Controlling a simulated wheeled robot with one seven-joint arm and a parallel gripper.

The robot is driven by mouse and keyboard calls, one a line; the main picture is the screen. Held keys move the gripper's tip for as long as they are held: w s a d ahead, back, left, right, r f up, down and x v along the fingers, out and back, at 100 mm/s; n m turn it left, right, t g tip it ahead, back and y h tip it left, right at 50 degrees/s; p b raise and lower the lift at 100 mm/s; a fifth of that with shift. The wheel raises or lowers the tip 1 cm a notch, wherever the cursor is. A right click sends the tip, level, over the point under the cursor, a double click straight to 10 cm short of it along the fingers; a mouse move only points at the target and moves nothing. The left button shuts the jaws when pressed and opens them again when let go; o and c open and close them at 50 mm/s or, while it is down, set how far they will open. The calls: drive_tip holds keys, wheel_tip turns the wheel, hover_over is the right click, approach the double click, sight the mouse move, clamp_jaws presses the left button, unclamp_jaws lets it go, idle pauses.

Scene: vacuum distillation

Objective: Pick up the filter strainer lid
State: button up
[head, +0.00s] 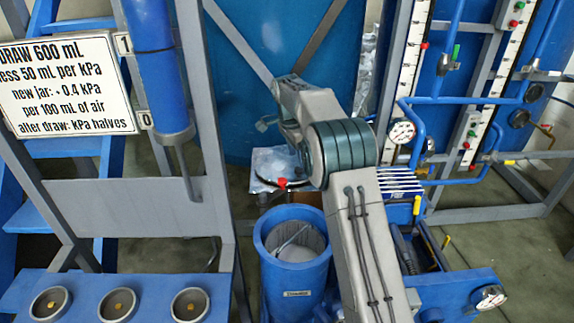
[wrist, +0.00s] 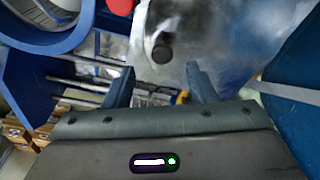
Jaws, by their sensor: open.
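A silvery, shiny piece with a dark round knob (wrist: 162,52) lies just beyond my fingertips in the wrist view; it looks like the strainer lid. In the head view a silvery piece (head: 268,162) with a dark curved edge and a red knob (head: 282,183) shows behind the strainer, partly hidden by my arm. My gripper (wrist: 160,82) is open and empty, its two blue fingers apart, with the knob above the gap between them in the picture. The blue strainer body (head: 267,275) stands open, with a pale basket (head: 297,250) and thin handle inside.
A blue tank (head: 240,100) stands behind. Gauges (head: 402,131) and blue pipes stand at the right. A grey frame with a blue cylinder (head: 160,85) and a sign (head: 65,85) are at the left. A blue bench with round sockets (head: 118,304) is at front left.

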sight(299, 168)
drive_tip(key=shift+w+d+f+p, duration=0.1)
drive_tip(key=shift+f+p, duration=0.1)
drive_tip(key=shift+f, duration=0.65)
drive_tip(key=shift+w+d+f+p, duration=0.1)
drive_tip(key=shift+d+f+p, duration=0.1)
drive_tip(key=shift+f, duration=0.7)
drive_tip(key=shift+w+d+f+p, duration=0.1)
drive_tip(key=shift+f+p, duration=0.1)
drive_tip(key=shift+f, duration=0.65)
drive_tip(key=shift+r, duration=0.1)
clamp_jaws()
